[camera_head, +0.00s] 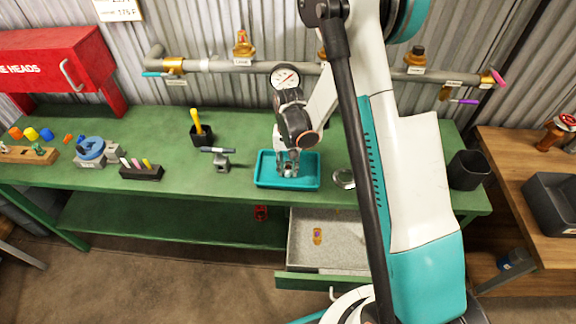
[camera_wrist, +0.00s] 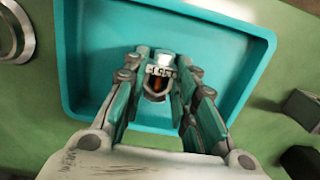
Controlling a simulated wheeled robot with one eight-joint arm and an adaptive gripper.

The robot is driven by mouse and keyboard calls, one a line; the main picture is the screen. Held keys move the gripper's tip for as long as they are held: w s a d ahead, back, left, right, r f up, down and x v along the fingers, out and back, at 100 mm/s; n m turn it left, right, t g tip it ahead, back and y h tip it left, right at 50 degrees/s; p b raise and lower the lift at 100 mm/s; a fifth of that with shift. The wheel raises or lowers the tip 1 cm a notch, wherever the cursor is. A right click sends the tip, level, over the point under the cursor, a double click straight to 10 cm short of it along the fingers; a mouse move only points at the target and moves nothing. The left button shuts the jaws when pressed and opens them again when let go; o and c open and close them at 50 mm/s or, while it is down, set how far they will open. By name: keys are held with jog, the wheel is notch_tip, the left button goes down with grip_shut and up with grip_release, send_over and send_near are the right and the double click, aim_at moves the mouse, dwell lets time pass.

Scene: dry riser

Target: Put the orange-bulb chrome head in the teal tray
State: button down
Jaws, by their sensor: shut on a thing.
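The teal tray (camera_head: 262,181) lies on the green bench. It also fills the middle of the wrist view (camera_wrist: 245,55). My gripper (camera_head: 288,170) points down over the tray, its fingertips within the tray's outline. In the wrist view my gripper (camera_wrist: 158,78) is shut on the chrome head (camera_wrist: 157,85), a small metal piece with an orange-brown bulb showing in its frame. Whether the head touches the tray floor I cannot tell. In the head view the fingers mostly hide the head.
A small grey stand (camera_head: 222,162) with a dark bar is left of the tray. A round metal ring (camera_head: 344,178) is to its right. A black cup (camera_head: 468,170) stands at the bench's right end. Below, a drawer (camera_head: 300,235) is open, holding an orange-and-yellow item (camera_head: 317,236).

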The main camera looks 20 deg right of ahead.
jog(key=shift+f, duration=0.1)
jog(key=c, duration=1.3)
grip_release()
notch_tip(320, 180, up, 13)
jog(key=p, duration=0.3)
notch_tip(320, 180, up, 15)
jog(key=n+t, duration=0.2)
jog(key=t, duration=0.2)
send_over(288, 167)
jog(key=s, duration=0.8)
jog(key=s+r+n+t, duration=0.1)
jog(key=s+r+t, duration=0.1)
jog(key=s, duration=0.5)
jog(key=s+r+n+t, duration=0.1)
jog(key=s+r+t, duration=0.1)
jog(key=s+r, duration=0.2)
jog(key=shift+s+n, duration=0.3)
jog(key=shift+s, duration=1.15)
jog(key=shift+a, duration=0.1)
